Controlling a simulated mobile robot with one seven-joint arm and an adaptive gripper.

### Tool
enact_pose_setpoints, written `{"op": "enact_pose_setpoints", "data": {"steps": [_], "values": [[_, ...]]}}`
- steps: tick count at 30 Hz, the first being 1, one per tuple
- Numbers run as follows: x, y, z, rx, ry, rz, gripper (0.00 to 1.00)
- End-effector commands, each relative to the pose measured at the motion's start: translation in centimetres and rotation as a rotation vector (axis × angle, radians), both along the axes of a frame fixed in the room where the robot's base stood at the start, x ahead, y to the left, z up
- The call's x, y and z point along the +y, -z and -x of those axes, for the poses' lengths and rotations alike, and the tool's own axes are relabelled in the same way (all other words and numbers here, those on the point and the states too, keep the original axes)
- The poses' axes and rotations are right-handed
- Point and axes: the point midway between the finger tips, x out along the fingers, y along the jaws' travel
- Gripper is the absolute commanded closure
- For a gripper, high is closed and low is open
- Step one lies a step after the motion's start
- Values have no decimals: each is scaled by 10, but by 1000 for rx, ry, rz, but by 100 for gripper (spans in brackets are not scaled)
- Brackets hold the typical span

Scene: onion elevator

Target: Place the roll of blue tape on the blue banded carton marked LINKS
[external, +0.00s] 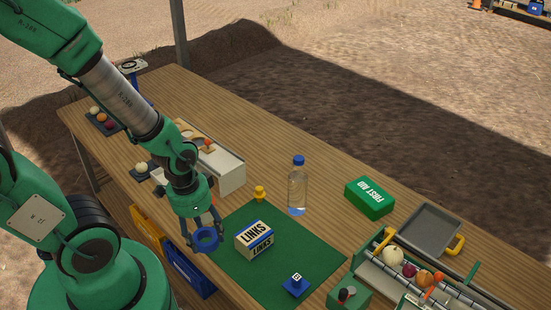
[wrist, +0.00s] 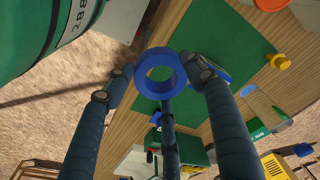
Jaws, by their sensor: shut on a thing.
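The roll of blue tape (external: 207,249) is held in my gripper (external: 204,236), above the table's near edge and left of the green mat. In the wrist view the tape (wrist: 143,84) shows as a ring, with the dark fingers of my gripper (wrist: 160,78) closed around its outside. The blue banded carton marked LINKS (external: 254,240) sits on the green mat, to the right of the tape and apart from it. Its top looks bare. In the wrist view the carton is mostly hidden behind a finger and the tape.
A yellow piece (external: 260,193) and a water bottle (external: 297,188) stand behind the carton. A green FIRST AID box (external: 370,198) and grey tray (external: 428,230) lie right.

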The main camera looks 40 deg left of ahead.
Motion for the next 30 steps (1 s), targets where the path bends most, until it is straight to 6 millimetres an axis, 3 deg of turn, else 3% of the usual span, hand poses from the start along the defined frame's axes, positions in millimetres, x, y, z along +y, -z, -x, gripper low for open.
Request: {"op": "enact_pose_setpoints", "data": {"steps": [7,22,30], "values": [[0,22,0,1,1,0,72],[0,25,-2,-1,1,-1,72],[-2,28,-28,0,1,0,72]]}}
